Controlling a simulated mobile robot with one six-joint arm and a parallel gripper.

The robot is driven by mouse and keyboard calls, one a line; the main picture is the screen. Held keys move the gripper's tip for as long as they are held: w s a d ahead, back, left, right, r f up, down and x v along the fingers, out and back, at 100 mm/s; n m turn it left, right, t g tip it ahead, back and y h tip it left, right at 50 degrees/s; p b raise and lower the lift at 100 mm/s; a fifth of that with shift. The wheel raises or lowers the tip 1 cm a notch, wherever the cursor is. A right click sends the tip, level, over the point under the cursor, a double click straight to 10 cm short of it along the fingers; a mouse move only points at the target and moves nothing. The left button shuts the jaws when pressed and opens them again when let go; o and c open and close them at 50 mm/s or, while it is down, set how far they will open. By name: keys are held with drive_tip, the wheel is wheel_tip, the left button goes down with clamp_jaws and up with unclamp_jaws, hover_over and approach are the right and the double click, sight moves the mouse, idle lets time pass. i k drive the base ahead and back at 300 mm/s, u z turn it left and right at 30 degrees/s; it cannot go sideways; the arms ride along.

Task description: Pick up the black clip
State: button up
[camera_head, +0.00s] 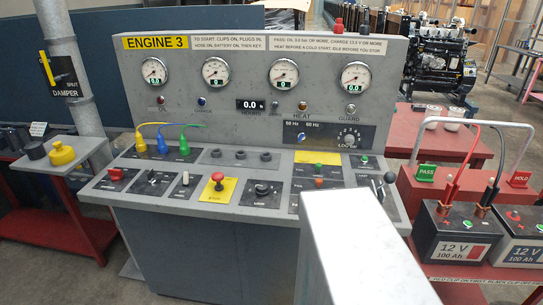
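Two clip-like pieces with red and dark parts stand on top of the left 12 V battery (458,250) at the right. One is at its left post (449,192) and one at its right post (487,194). A pale grey block, my own arm, fills the lower middle of the view. My gripper's fingers do not show.
The Engine 3 console (243,192) with gauges, switches and a lever at its right end stands left of the batteries. The batteries rest on a red bench with green PASS (427,173) and red HOLD (519,179) signs. A second battery (519,250) is cut by the right edge.

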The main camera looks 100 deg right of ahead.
sight(490, 193)
drive_tip(key=z, duration=0.1)
drive_tip(key=k, duration=0.2)
drive_tip(key=z, duration=3.2)
drive_tip(key=k, duration=0.3)
drive_tip(key=z, duration=1.4)
drive_tip(key=i, duration=0.25)
drive_tip(key=z, duration=0.25)
